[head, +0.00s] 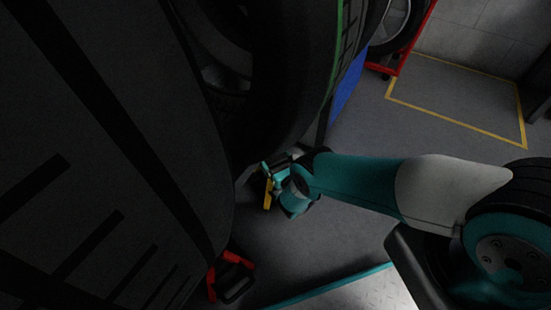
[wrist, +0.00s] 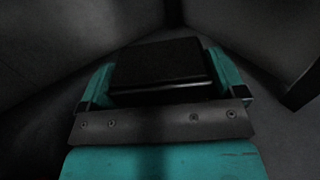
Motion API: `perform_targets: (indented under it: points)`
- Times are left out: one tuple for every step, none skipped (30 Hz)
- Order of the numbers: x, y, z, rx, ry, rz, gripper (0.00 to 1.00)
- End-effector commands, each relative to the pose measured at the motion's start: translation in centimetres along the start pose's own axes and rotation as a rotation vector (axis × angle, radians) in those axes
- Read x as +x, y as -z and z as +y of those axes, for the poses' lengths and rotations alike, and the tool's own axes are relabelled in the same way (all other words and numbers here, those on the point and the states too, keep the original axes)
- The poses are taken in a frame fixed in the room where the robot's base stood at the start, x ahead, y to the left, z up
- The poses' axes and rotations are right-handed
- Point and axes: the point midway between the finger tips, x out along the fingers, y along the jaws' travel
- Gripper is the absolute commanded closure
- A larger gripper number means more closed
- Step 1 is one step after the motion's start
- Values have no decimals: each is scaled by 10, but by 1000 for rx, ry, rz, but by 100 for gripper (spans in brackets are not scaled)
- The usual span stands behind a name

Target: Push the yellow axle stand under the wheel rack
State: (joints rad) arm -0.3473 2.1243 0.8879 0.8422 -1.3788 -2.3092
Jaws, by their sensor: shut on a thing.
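A small part of the yellow axle stand (head: 268,194) shows in the head view, right at my gripper (head: 276,178), low near the floor. The rest of the stand is hidden by my gripper and the dark shapes around it. In the wrist view my gripper (wrist: 163,82) is shut, with a black block (wrist: 160,62) between its teal fingers. The block appears to be part of the stand; no yellow shows there. The wheel rack, with large dark tyres (head: 297,85) and a blue panel (head: 349,88), rises just above and beside my gripper.
A huge dark tyre-like shape (head: 100,150) fills the left of the head view. A red and black item (head: 232,276) is on the floor below. A red frame (head: 401,62) with a wheel stands at the back. Floor inside the yellow outline (head: 455,100) is clear.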

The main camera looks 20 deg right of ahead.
Motion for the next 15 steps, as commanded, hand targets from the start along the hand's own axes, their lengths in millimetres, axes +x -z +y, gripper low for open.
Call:
perform_targets:
  points:
    - [-1,2,3,1,-6,3,85]
    - [-1,2,4,1,-7,3,85]
    - [-1,2,4,1,-8,3,85]
    - [-1,2,5,1,-8,3,85]
    - [-1,2,5,1,-9,3,85]
    - [-1,2,6,1,-10,3,85]
    - [-1,2,6,1,-10,3,85]
    - [-1,2,6,1,-10,3,9]
    - [-1,2,6,1,-10,3,0]
    - [-1,2,5,1,-10,3,0]
    - [-1,2,5,1,-9,3,0]
    - [-1,2,4,1,-7,3,0]
    - [-1,2,3,1,-6,2,0]
    - [-1,2,3,1,-5,2,0]
    - [-1,1,2,1,-4,2,0]
